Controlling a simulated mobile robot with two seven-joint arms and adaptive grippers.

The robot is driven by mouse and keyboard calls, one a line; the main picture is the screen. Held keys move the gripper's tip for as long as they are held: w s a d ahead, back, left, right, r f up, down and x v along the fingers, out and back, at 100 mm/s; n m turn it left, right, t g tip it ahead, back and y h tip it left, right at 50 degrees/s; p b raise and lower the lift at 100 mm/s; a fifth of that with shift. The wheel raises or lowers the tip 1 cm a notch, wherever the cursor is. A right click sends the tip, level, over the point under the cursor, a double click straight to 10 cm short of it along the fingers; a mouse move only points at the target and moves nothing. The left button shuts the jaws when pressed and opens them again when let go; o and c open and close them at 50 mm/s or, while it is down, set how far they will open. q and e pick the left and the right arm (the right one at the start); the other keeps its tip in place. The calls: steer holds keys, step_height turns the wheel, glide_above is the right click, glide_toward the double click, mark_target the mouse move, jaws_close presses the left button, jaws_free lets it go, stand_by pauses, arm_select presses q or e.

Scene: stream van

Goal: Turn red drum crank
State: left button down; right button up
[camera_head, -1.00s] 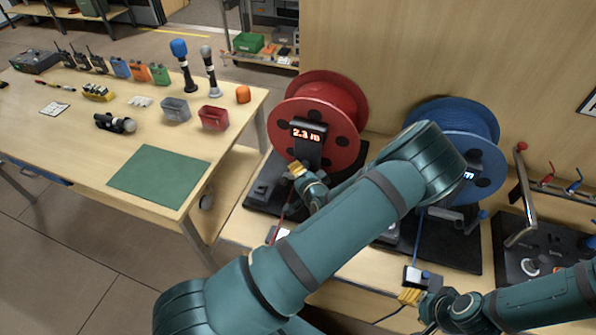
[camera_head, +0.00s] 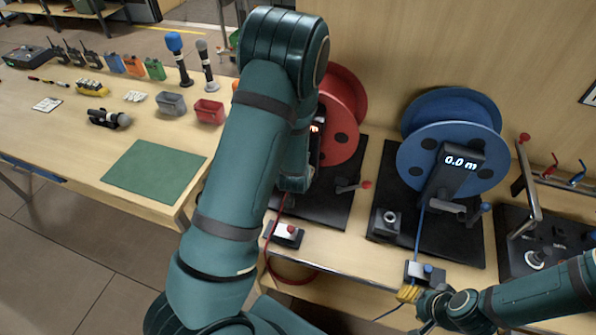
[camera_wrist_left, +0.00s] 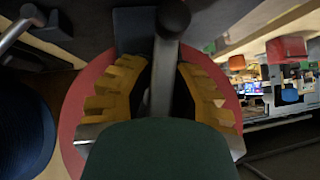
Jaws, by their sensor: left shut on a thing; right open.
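The red drum (camera_head: 343,120) stands on a black base, its left side and most of its display hidden behind my left arm. A crank with a red knob (camera_head: 366,184) shows low at its right. My left gripper (camera_wrist_left: 160,75) is hidden in the head view. In the left wrist view its yellow fingers close around a dark bar (camera_wrist_left: 166,60) with a round black end, in front of the red drum (camera_wrist_left: 75,110). I cannot tell which part this bar is. My right gripper (camera_head: 408,293) is open beside a small box with a blue button (camera_head: 428,269).
The blue drum (camera_head: 450,140), reading 0.0 m, stands right of the red one. A red-button box (camera_head: 287,234) sits at the bench front with a red cable. A lever panel (camera_head: 540,245) is far right. The left table holds a green mat (camera_head: 150,175) and microphones.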

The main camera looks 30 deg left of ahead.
arm_select(q)
steer(key=shift+w+f+n+h+b, duration=0.1)
steer(key=shift+n+h+b, duration=0.25)
steer(key=shift+b, duration=0.4)
steer(key=shift+d+n+t+h+b, duration=0.15)
steer(key=shift+n+t+h+b, duration=0.2)
steer(key=shift+h+b, duration=0.55)
steer(key=shift+r, duration=0.2)
steer(key=c, duration=0.9)
jaws_free()
steer(key=v, duration=1.2)
